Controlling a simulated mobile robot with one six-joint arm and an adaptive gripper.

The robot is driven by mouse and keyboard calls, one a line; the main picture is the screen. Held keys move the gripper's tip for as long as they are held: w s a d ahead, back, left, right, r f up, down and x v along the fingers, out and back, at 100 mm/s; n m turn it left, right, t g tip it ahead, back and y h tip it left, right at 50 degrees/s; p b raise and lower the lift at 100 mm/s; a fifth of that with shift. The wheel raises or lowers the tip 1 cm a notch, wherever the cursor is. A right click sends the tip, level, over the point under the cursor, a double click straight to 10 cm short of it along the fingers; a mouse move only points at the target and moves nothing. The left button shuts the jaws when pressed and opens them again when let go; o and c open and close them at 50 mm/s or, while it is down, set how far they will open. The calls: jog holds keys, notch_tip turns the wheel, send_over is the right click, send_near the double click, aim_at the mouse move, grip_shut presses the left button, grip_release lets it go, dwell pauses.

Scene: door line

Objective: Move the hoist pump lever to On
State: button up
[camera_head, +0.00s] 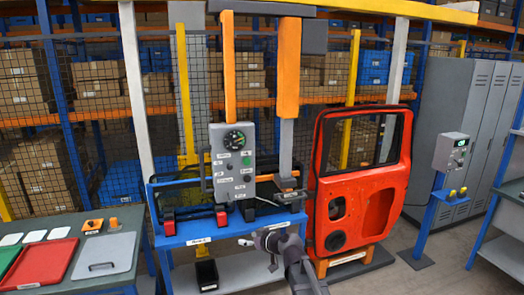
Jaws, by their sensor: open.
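The hoist's grey control panel (232,165) hangs from an orange post above the blue bench in the middle of the view. A dark bar-shaped handle (204,170) sticks out at the panel's left side. I cannot tell which part is the pump lever, or its position. My gripper (258,254) is open and empty, below and to the right of the panel, in front of the bench's front edge. It appears apart from the panel.
The blue bench (205,238) holds dark glass in red-and-black supports. A red door (362,180) stands right of it. A control box (452,152) on a blue post stands farther right. A table with trays (45,262) is at left. Floor shows between door and post.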

jog(key=s+d+f+m+g+h+b, duration=0.7)
jog(key=s+d+f+m+g+h, duration=0.1)
jog(key=s+d+f, duration=1.1)
jog(key=s+d+g+h, duration=0.1)
jog(key=s+d+h, duration=0.1)
jog(key=s, duration=0.1)
jog(key=shift+s+d+f+m, duration=0.2)
jog(key=shift+f+m, duration=0.2)
